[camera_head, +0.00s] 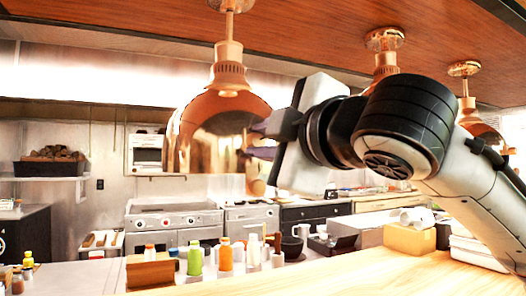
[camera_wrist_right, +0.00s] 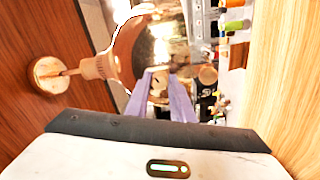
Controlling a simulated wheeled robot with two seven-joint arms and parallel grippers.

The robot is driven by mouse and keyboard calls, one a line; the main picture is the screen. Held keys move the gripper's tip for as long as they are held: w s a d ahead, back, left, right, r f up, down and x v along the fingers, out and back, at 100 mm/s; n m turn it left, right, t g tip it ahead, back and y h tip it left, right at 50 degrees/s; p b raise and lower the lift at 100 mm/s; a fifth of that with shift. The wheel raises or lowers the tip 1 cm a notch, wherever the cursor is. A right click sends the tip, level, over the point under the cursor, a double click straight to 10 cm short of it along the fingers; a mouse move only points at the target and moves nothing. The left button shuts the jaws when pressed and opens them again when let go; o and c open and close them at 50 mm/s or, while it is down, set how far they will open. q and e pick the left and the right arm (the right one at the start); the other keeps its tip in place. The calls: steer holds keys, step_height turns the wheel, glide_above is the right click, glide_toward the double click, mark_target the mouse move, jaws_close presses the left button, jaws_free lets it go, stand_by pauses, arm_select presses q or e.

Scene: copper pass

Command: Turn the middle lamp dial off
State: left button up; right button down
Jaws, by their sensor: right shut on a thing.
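A large copper lamp (camera_head: 222,125) hangs from the wooden ceiling, left of centre in the head view. A second copper lamp (camera_head: 385,62) is mostly hidden behind my right arm, and a third lamp (camera_head: 480,128) hangs farther right. My right gripper (camera_head: 256,141) reaches in from the right, its purple fingers at the right side of the large lamp's shade. In the right wrist view the fingers (camera_wrist_right: 168,76) are at the lamp shade (camera_wrist_right: 158,45), closed on a small brownish part (camera_wrist_right: 158,87), seemingly a dial. The dial's setting cannot be read. My left gripper is not in view.
A wooden counter (camera_head: 400,278) runs along the front right. Several bottles, including a green one (camera_head: 195,258) and an orange one (camera_head: 225,254), stand below the lamp. A cardboard box (camera_head: 410,240) lies at right. Stoves (camera_head: 172,225) line the back.

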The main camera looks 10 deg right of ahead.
steer(key=m, duration=0.1)
steer(key=m+b, duration=0.1)
steer(key=shift+f+m, duration=0.2)
steer(key=shift+m, duration=0.1)
steer(key=shift+r+m+b, duration=0.1)
steer(key=shift+m+b, duration=0.3)
steer(key=shift+m, duration=0.8)
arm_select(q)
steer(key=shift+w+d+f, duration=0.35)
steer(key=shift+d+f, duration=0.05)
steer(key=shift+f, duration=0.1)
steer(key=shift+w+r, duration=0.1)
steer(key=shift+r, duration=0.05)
arm_select(e)
steer(key=shift+r+m, duration=0.1)
steer(key=shift+m, duration=0.3)
steer(key=c, duration=1.5)
jaws_free()
steer(key=shift+c, duration=0.2)
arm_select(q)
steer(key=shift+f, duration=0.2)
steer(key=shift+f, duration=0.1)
arm_select(e)
steer(key=shift+s, duration=0.15)
